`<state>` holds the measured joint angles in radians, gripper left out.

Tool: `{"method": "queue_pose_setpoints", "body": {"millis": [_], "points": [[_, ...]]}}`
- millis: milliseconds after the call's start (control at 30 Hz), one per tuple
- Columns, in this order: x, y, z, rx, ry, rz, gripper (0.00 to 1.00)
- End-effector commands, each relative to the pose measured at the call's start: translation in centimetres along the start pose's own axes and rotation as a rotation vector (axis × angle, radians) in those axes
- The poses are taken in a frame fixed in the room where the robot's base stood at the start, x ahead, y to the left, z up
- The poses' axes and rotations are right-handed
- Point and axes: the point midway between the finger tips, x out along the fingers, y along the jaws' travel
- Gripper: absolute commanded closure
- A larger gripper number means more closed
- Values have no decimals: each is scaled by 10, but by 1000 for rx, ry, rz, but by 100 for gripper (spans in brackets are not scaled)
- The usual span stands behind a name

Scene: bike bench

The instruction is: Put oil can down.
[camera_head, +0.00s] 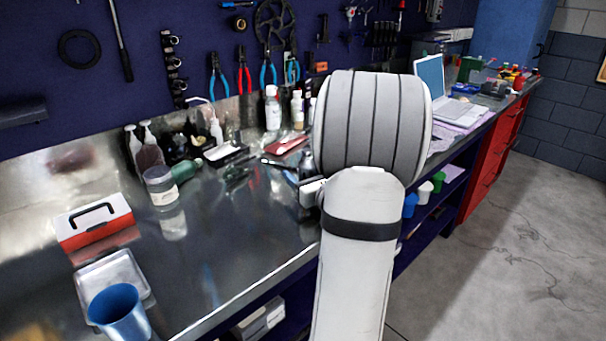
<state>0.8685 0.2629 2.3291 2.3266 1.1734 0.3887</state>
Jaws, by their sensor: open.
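I cannot pick out the oil can with certainty. A green can-like object (470,68) stands at the far right end of the bench and may be it; it is small in view. My gripper (311,191) shows only as a small grey and dark part at the left edge of my arm, over the bench's front part. My arm hides most of it and its fingertips. It is open, and I see nothing held in it. The metal bench top (225,255) is below it.
A red and white toolbox (95,222), a metal tray (112,280), a blue cup (120,315) and a jar (160,186) stand at left. Bottles (272,108) and tools line the back. A laptop (431,77) is at right.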

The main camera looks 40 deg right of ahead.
Motion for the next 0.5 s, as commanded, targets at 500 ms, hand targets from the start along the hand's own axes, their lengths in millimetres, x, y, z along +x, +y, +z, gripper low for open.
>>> {"method": "queue_pose_setpoints", "body": {"millis": [500], "points": [[-68,-1,2,0,0,-6,38]]}}
